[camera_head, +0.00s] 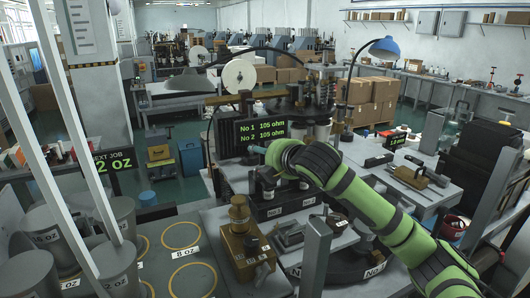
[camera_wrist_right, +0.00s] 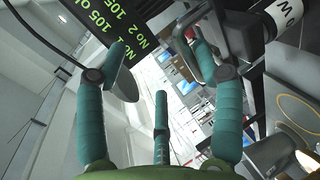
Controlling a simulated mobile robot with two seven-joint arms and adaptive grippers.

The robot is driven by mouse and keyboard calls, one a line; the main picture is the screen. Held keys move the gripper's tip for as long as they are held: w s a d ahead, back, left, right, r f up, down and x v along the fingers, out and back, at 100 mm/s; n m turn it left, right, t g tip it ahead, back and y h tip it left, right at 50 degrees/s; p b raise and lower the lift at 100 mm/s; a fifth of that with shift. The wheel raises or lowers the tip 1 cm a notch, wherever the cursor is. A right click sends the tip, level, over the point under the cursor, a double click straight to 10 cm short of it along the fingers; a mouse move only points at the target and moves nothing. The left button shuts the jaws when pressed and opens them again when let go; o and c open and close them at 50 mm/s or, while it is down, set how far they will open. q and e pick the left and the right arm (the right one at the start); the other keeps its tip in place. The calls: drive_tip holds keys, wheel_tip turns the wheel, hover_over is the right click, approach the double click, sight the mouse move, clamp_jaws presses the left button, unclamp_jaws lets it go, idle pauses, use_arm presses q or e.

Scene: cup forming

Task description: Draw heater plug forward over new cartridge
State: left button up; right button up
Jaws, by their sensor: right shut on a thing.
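My right gripper (camera_head: 264,166) reaches in from the right in the head view, at the front of the cup-forming machine below the resistance display (camera_head: 260,130). In the right wrist view its teal fingers (camera_wrist_right: 160,65) are spread around the machine front, with a grey metal part (camera_wrist_right: 187,38) beside the right finger. The gripper is shut on a part, taken to be the heater plug, which the fingers and hand largely hide. I cannot make out the new cartridge. The display reads 105 ohm for both No 1 and No 2. My left gripper is not in view.
A brass-coloured fixture (camera_head: 243,243) stands close to the front left of the machine. A bench with ringed spots (camera_head: 192,279) and grey cup stacks (camera_head: 55,234) lies further left. Tools rest on a grey side table (camera_head: 385,178) at the right.

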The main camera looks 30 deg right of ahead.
drive_tip(key=r, duration=0.1)
drive_tip(key=s+r, duration=0.1)
drive_tip(key=r, duration=0.1)
drive_tip(key=shift+d+t, duration=0.1)
drive_tip(key=shift+t, duration=0.2)
drive_tip(key=shift+c, duration=0.5)
drive_tip(key=shift+s, duration=0.35)
drive_tip(key=shift+c, duration=0.9)
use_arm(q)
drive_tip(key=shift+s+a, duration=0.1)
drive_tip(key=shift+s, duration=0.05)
use_arm(e)
drive_tip(key=s+a, duration=0.1)
drive_tip(key=s, duration=0.5)
drive_tip(key=shift+r, duration=0.45)
